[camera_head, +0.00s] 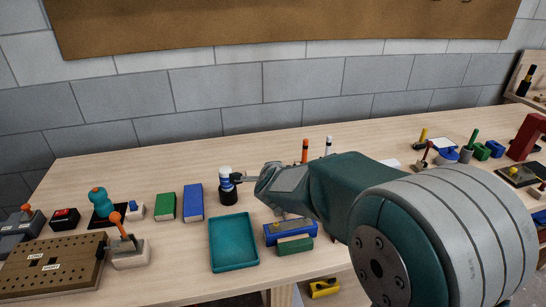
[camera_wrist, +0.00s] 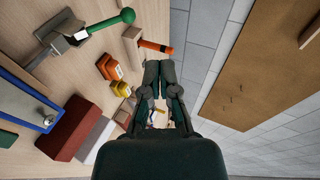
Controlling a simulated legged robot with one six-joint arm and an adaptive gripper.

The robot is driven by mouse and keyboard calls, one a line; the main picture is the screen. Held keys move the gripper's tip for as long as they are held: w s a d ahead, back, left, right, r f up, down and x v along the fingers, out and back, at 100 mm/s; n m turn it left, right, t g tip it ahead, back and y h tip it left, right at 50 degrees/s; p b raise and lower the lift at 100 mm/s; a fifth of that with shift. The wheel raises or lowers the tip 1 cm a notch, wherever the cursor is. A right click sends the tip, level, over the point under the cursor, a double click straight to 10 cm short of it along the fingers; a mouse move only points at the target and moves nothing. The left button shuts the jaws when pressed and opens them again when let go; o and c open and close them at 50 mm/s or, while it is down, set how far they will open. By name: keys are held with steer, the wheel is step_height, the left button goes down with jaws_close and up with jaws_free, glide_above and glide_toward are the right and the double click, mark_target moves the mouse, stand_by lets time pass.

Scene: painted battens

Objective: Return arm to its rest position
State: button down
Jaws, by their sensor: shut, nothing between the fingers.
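My gripper (camera_wrist: 160,66) is shut and empty in the wrist view, its fingertips close together. In the head view my teal and grey arm reaches from the lower right across the bench. My gripper (camera_head: 240,177) there is small and dark, beside a black, blue and white cylinder (camera_head: 227,186). I cannot tell whether it touches the cylinder. My arm hides part of the bench's middle.
The wooden bench (camera_head: 130,174) bears a teal tray (camera_head: 233,268), a blue block (camera_head: 194,201), a green block (camera_head: 166,206) and a pegboard (camera_head: 55,263) with an orange-knobbed lever (camera_head: 117,219) beside it. Several small items stand at the right. A brick wall (camera_head: 215,88) rises behind.

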steer(key=s+d+r+n+g+y, duration=0.1)
steer(key=s+d+r+n, duration=0.25)
steer(key=s, duration=0.35)
steer(key=s+d+r+n+g+y, duration=0.2)
steer(key=s+d+r+n, duration=0.15)
steer(key=s+n, duration=0.2)
steer(key=s+d+f+n+g+h, duration=0.1)
steer(key=s+d, duration=0.4)
steer(key=s, duration=0.6)
steer(key=s+d+f+n+g+h, duration=0.2)
steer(key=s+d+n, duration=0.4)
steer(key=s, duration=0.4)
steer(key=shift+s+g+h, duration=0.35)
steer(key=shift+g+h, duration=0.15)
steer(key=shift+g, duration=0.2)
steer(key=shift+a, duration=0.1)
